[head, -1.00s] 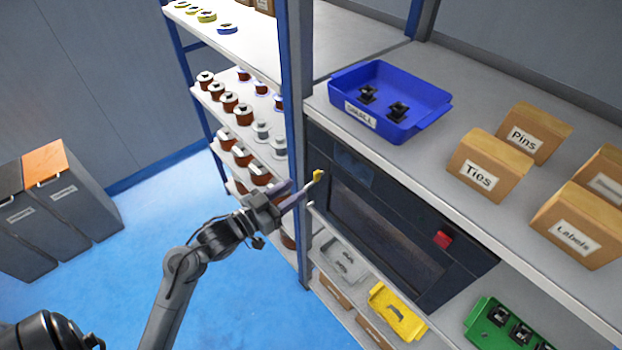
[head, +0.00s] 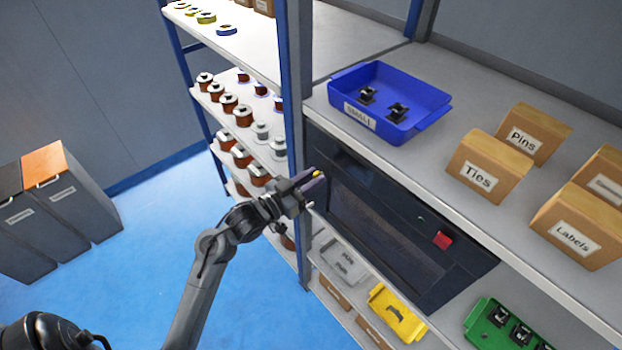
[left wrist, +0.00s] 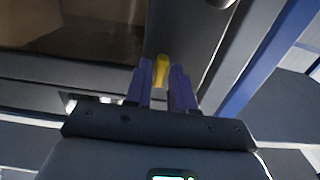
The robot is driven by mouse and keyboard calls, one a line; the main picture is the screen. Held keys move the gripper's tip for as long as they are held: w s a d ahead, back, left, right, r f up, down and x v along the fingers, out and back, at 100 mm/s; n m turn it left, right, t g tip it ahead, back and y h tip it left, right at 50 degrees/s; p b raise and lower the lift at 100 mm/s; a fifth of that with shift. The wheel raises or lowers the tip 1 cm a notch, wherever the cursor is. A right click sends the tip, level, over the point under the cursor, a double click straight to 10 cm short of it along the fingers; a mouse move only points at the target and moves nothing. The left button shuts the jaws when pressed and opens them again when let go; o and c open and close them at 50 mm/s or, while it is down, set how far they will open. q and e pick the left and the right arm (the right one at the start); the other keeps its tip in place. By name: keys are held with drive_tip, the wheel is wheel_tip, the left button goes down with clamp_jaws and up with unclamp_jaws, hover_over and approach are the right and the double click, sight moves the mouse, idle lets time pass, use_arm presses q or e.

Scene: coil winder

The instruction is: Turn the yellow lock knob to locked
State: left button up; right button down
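The yellow lock knob (head: 317,175) is on the upper left of the dark front of the winder cabinet (head: 372,262). My left gripper (head: 312,184) is at the knob. In the left wrist view the knob (left wrist: 161,70) sits between the two purple-blue fingers of my left gripper (left wrist: 162,88). The fingers are close together, one on each side of the knob, with no clear gap, and look shut on it. The fingers partly hide the knob in the head view. My right gripper is not in view.
A blue post (head: 297,110) and shelves of wire spools (head: 243,114) stand close left of the gripper. A blue bin (head: 425,126) and cardboard boxes (head: 490,165) are on the shelf above. Open floor lies below left.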

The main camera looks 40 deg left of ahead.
use_arm(q)
clamp_jaws()
drive_tip(key=shift+m, duration=0.3)
drive_tip(key=m+b, duration=0.1)
drive_tip(key=m, duration=0.7)
drive_tip(key=m+b, duration=0.1)
drive_tip(key=m, duration=0.8)
drive_tip(key=shift+d+f, duration=0.2)
drive_tip(key=shift+m, duration=0.3)
drive_tip(key=shift+o, duration=1.7)
unclamp_jaws()
